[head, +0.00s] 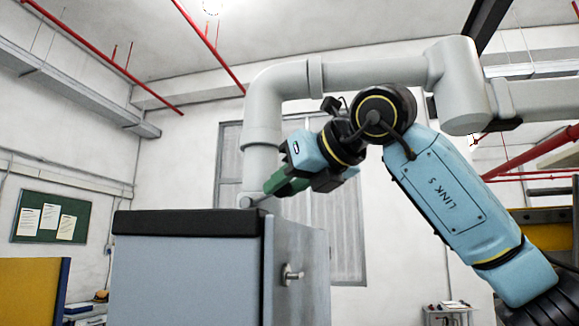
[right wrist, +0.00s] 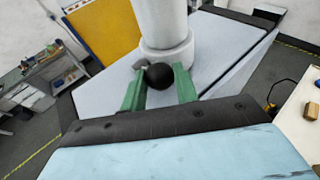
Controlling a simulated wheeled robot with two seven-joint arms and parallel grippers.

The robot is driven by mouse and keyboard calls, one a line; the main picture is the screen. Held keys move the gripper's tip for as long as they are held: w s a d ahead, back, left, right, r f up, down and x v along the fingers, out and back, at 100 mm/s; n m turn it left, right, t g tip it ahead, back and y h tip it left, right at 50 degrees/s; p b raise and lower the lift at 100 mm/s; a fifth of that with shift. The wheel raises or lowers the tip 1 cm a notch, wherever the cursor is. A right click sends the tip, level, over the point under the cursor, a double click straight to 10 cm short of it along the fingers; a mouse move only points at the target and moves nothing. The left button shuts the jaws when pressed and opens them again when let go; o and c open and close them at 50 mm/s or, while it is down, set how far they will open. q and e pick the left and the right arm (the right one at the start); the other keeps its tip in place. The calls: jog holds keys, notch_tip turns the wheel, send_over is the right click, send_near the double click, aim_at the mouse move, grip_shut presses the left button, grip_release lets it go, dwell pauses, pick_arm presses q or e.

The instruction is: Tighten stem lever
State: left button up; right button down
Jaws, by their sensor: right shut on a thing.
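The stem lever shows in the right wrist view as a short grey bar with a round black knob (right wrist: 160,75), at the foot of a thick pale grey pipe (right wrist: 161,20). In the head view a small grey end of it (head: 250,200) shows beside the lower pipe (head: 261,165). My right gripper (head: 272,186) reaches in from the right at the pipe's foot. Its two green fingers (right wrist: 159,72) are shut on the knob, one on each side. The rest of the lever is largely hidden by the fingers and knob. My left gripper is not in view.
The pipe rises from a grey cabinet (head: 185,275) with a black top edge and a door handle (head: 292,274), then bends right above my arm. A yellow panel (right wrist: 103,27) and a cluttered bench (right wrist: 35,80) stand beyond. Open floor surrounds the cabinet.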

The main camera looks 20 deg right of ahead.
jog(key=shift+a+r+g+h+p, duration=0.15)
jog(key=shift+r+g+h+p, duration=0.15)
jog(key=shift+r+g+p, duration=0.35)
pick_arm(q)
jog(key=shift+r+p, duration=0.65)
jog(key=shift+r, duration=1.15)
pick_arm(e)
jog(key=shift+w+a+r+n+g+h, duration=0.15)
jog(key=shift+w+r+n+g+h, duration=0.1)
jog(key=shift+n+h, duration=0.2)
jog(key=c, duration=1.1)
grip_release()
jog(key=shift+o, duration=0.2)
pick_arm(q)
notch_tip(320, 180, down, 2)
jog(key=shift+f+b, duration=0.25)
jog(key=shift+b, duration=1)
pick_arm(e)
jog(key=v, duration=1.3)
jog(key=shift+s, duration=0.15)
jog(key=shift+r, duration=0.1)
jog(key=shift+c, duration=0.2)
